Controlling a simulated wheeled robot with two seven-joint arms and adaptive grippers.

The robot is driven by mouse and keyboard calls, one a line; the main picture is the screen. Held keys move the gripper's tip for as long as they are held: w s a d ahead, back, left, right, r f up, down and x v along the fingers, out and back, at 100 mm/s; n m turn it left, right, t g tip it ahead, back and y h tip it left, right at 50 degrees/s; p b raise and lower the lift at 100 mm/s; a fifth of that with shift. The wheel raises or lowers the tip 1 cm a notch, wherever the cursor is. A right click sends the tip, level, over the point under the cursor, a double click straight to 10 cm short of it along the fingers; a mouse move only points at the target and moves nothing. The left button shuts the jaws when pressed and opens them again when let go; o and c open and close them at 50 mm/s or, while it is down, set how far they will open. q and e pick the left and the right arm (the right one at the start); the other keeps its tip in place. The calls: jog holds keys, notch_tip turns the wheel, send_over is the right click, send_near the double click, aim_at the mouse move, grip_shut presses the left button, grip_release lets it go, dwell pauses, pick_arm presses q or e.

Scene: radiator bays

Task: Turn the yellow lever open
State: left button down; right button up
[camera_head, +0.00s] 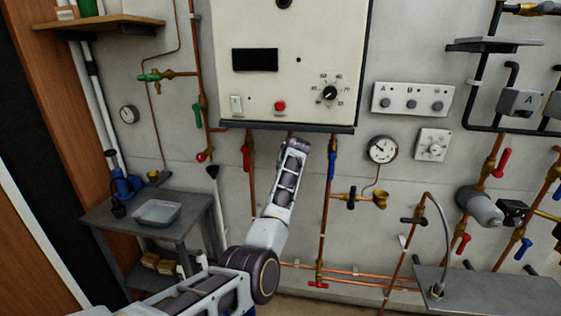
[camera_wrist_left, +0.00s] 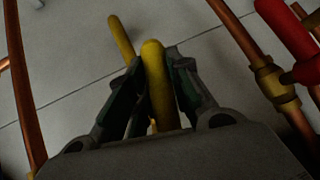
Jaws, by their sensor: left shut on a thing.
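The yellow lever (camera_wrist_left: 155,68) shows in the left wrist view as a rounded yellow bar between my fingers. My left gripper (camera_wrist_left: 152,88) is shut on it, with a dark finger pad on each side. A second yellow bar (camera_wrist_left: 120,38) lies just behind and to the left of it; I cannot tell how the two join. In the head view my left arm reaches up from the bottom to just under the white boiler (camera_head: 290,60). There my own wrist hides the lever and the fingertips. My right gripper is in neither view.
Copper pipes with a red lever (camera_head: 247,155) and a blue lever (camera_head: 331,162) flank my left wrist. A round gauge (camera_head: 381,149) is to the right. A grey side table (camera_head: 185,225) with a tray stands left. A grey bench (camera_head: 495,290) is lower right.

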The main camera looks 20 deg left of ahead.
pick_arm(q)
jog(key=shift+w+d+f+n+h+p, duration=0.15)
jog(key=shift+d+n+h+p, duration=0.45)
jog(key=shift+h+p, duration=0.4)
jog(key=shift+d, duration=0.2)
jog(key=shift+f, duration=0.1)
jog(key=c, duration=1.3)
grip_release()
